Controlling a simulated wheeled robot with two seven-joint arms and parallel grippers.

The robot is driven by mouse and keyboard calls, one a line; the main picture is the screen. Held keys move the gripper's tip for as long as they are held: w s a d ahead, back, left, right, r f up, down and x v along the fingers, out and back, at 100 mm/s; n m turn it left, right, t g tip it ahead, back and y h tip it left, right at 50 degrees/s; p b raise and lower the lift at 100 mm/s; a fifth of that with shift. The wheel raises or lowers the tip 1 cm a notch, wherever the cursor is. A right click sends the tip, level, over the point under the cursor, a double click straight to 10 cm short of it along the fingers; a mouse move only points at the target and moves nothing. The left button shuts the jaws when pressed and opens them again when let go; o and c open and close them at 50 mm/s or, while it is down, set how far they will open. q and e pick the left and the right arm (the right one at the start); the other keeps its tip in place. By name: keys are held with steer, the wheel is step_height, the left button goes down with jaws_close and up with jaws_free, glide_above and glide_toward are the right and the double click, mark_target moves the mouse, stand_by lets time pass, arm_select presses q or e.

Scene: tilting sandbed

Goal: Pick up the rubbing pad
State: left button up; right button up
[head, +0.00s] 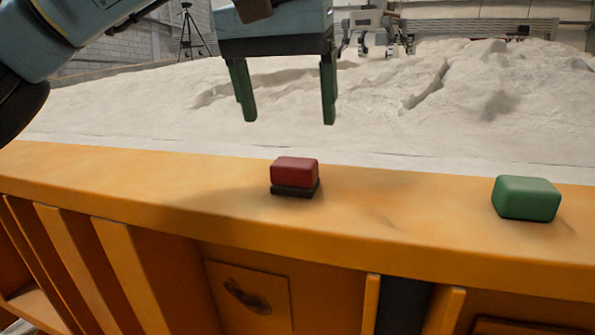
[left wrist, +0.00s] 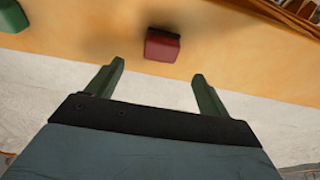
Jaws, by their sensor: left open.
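A red block with a dark base layer, which looks like the rubbing pad (head: 295,172), lies on the yellow ledge (head: 130,180) near the middle of the head view. It also shows in the left wrist view (left wrist: 162,46), beyond and between the fingertips. My left gripper (head: 288,122) is open and empty, its two green fingers pointing down above the pad, apart from it. In the left wrist view the gripper (left wrist: 158,70) has nothing between its fingers. My right gripper is not in view.
A green block (head: 526,199) lies on the ledge to the right of the pad. Behind the ledge is a wide bed of pale, uneven sand (head: 420,110). The ledge between the two blocks is clear. A tripod (head: 190,32) stands far back at the left.

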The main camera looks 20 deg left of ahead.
mark_target(295, 160)
arm_select(q)
steer(key=x, duration=0.4)
steer(key=shift+r, duration=0.1)
steer(key=shift+w+f, duration=0.15)
steer(key=shift+f, duration=0.05)
steer(key=shift+w+f, duration=0.1)
steer(key=shift+f, duration=0.2)
steer(key=p+x, duration=0.1)
steer(key=x, duration=0.3)
steer(key=shift+w+a, duration=0.15)
steer(key=shift+w, duration=0.05)
steer(key=shift+f, duration=0.1)
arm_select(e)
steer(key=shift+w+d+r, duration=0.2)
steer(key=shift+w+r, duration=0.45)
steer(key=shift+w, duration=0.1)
arm_select(q)
steer(key=shift+c, duration=0.3)
steer(key=c, duration=1)
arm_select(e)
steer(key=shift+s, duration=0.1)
